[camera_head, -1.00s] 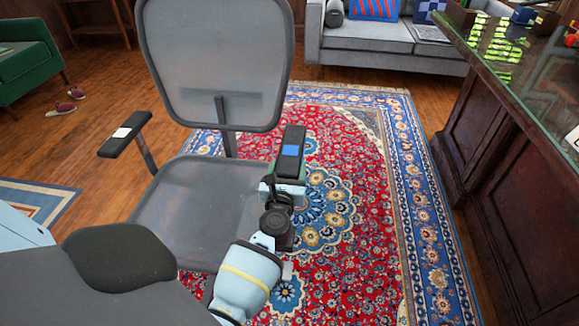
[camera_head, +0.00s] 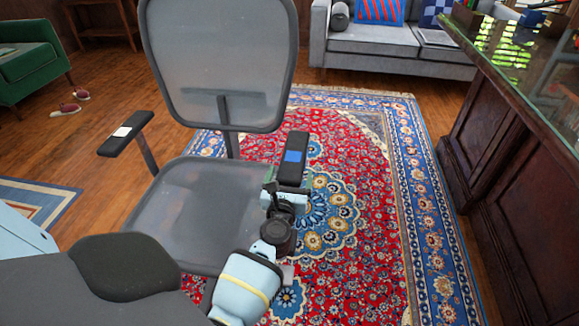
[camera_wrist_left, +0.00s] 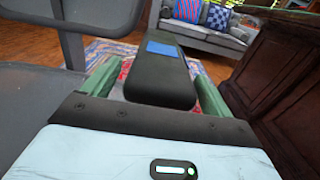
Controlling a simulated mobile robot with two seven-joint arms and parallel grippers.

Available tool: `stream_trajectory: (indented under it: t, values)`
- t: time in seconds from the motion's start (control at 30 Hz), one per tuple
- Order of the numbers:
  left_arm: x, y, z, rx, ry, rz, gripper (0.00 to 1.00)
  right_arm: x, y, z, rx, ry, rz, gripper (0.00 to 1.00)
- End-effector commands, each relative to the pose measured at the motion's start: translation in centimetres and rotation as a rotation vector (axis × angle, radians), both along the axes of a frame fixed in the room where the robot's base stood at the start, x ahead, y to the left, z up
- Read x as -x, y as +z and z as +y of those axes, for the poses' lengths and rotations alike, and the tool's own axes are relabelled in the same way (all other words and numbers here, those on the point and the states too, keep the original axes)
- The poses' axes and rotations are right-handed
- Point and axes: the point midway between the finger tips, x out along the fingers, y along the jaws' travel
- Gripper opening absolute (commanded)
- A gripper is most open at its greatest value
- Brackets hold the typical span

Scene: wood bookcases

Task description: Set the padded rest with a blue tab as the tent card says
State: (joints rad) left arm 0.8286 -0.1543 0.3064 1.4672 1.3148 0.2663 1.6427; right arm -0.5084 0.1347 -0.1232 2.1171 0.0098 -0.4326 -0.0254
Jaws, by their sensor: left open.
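A grey mesh office chair (camera_head: 195,205) stands in front of me. Its right-hand padded rest (camera_head: 293,147), black with a blue tab on top, points toward me. The padded rest also fills the middle of the left wrist view (camera_wrist_left: 160,85), with the blue tab (camera_wrist_left: 161,48) toward its far end. My left gripper (camera_head: 288,184) is at the rest's near end. In the wrist view its green fingers stand open, one on each side of the rest. I cannot tell whether they touch it. My right gripper is not in view. No tent card is legible.
The chair's other armrest (camera_head: 126,133) has a white tab. A dark wood desk (camera_head: 510,140) with a glass top stands at the right, and a grey sofa (camera_head: 390,45) at the back. A green armchair (camera_head: 35,65) is at the left. The patterned rug (camera_head: 375,220) between chair and desk is clear.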

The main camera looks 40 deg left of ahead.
Motion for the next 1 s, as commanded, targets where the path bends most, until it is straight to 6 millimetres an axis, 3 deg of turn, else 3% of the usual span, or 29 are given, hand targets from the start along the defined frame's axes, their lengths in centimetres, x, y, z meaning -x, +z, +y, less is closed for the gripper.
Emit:
stream_trajectory:
  t: [0.5,1.0]
  values:
    - [5.8,-0.1,-3.5,0.001,0.0,0.003,0.85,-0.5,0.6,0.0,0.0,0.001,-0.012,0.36]
    - [6.6,-0.1,-4.1,0.002,0.0,0.001,0.85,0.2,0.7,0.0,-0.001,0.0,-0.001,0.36]
